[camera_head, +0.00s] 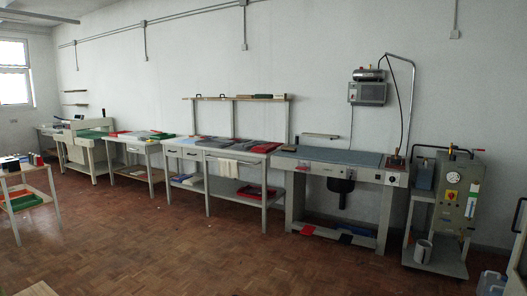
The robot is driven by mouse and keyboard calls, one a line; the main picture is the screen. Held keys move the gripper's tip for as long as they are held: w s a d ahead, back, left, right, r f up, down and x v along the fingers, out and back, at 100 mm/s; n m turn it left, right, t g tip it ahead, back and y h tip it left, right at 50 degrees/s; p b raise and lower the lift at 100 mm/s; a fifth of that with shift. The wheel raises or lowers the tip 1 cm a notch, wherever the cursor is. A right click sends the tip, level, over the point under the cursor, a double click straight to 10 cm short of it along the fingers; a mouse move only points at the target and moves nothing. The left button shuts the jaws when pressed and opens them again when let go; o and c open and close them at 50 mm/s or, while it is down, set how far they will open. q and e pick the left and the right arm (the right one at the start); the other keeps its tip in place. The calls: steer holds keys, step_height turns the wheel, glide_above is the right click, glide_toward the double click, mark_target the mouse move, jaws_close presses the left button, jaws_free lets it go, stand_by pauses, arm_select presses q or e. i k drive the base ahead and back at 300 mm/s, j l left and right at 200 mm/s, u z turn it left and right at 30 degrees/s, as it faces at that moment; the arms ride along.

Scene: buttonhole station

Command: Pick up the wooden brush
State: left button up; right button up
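I cannot make out a wooden brush for certain at this distance. The long pressing table (340,156) stands against the wall right of centre. A small light-brown item (286,148) lies at its left end, too small to identify. A dark iron-like object with a reddish handle (395,161) stands at its right end. Neither of my grippers is in view.
Worktables with folded cloth (215,143) line the wall to the left. A grey machine with gauges (460,195) stands on a low cart at right. A small table (22,172) is at far left. The parquet floor (190,250) in front is clear.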

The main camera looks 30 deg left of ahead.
mark_target(285, 149)
steer(key=i+l, duration=0.3)
steer(key=i, duration=0.2)
steer(key=i+l+z, duration=0.15)
steer(key=i+l, duration=0.15)
steer(key=i, duration=0.2)
steer(key=i+j+u, duration=0.2)
steer(key=i+u, duration=0.25)
steer(key=i, duration=0.25)
steer(key=i+u, duration=0.4)
steer(key=i, duration=0.25)
steer(key=i+l+u, duration=0.25)
steer(key=i+u, duration=0.2)
steer(key=i, duration=0.25)
